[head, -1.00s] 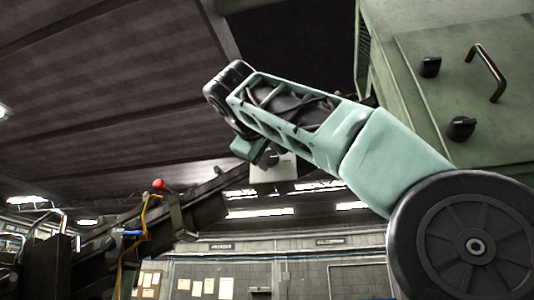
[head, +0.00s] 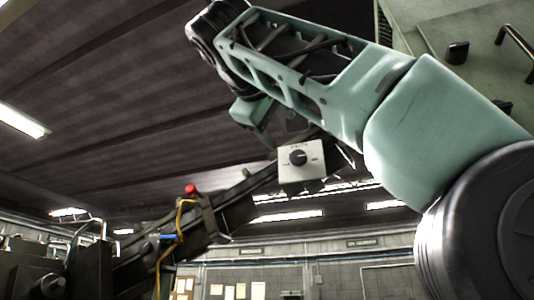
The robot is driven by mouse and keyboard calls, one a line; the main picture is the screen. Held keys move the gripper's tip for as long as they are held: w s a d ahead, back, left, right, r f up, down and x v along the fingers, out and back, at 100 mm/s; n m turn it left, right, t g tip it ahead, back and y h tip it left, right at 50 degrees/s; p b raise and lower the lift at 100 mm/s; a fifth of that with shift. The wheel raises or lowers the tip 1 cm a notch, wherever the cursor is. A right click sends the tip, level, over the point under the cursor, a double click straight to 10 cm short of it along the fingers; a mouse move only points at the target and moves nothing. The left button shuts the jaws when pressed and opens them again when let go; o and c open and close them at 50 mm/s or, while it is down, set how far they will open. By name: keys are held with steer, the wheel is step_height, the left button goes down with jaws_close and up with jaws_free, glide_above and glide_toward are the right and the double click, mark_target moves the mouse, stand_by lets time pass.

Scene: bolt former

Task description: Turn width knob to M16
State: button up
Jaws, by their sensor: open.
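A small white box with a round black knob (head: 298,157) on its front hangs near the middle of the head view, at the end of a dark sloping beam. Small dark marks surround the knob, too small to read, so I cannot tell its setting or confirm it is the width knob. My teal arm (head: 310,75) crosses above the box, its black joint at upper left and a shorter teal part bending down just left of and above the box. My gripper's fingers cannot be made out.
A green machine cabinet stands at right with a black knob (head: 458,52) and a black bar handle (head: 516,50). The sloping beam carries a red button (head: 190,189) and a yellow cable (head: 180,225). Dark machinery fills the lower left.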

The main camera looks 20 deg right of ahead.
steer(key=v, duration=0.5)
steer(key=shift+s+a, duration=0.25)
steer(key=shift+s, duration=0.05)
